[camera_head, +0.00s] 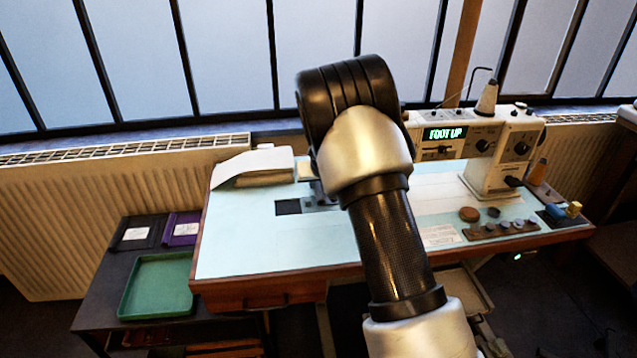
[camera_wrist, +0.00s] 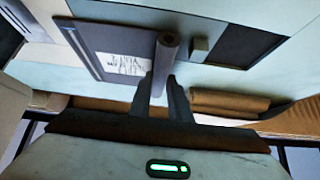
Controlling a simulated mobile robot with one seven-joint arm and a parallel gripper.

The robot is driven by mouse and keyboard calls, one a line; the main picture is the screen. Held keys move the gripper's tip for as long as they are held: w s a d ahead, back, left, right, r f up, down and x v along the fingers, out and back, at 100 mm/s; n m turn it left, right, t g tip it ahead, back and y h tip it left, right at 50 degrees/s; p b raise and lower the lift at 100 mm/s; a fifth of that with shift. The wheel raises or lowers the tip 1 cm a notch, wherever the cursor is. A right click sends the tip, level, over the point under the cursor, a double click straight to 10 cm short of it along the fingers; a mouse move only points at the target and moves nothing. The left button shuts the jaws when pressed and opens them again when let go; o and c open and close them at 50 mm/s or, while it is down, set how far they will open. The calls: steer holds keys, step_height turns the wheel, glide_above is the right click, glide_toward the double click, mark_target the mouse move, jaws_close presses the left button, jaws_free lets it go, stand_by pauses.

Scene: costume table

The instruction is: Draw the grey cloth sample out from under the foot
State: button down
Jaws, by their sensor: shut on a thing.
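The grey cloth sample (camera_wrist: 100,40) lies flat on the pale table top in the wrist view, with a white marked label on it. A rolled grey part (camera_wrist: 168,45) stands up at its right side. My gripper (camera_wrist: 160,82) is shut on this rolled part, its two fingers close on either side. In the head view my arm covers my fingers and most of the cloth. The sewing machine (camera_head: 493,147) stands at the right of the arm, and its display (camera_head: 445,133) reads "FOOT UP". The foot itself is hidden behind my arm.
A dark square patch (camera_head: 288,207) lies left of my arm. White folded material (camera_head: 252,167) lies at the table's back left. A green tray (camera_head: 158,285) and two labelled dark and purple pieces rest on a lower side surface. Small items stand at the right. The front left table is clear.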

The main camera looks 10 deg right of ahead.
steer(key=c, duration=1.6)
jaws_free()
steer(key=shift+o, duration=0.2)
steer(key=p+v, duration=0.4)
steer(key=v, duration=1.3)
steer(key=shift+s+r, duration=0.15)
steer(key=shift+s, duration=0.05)
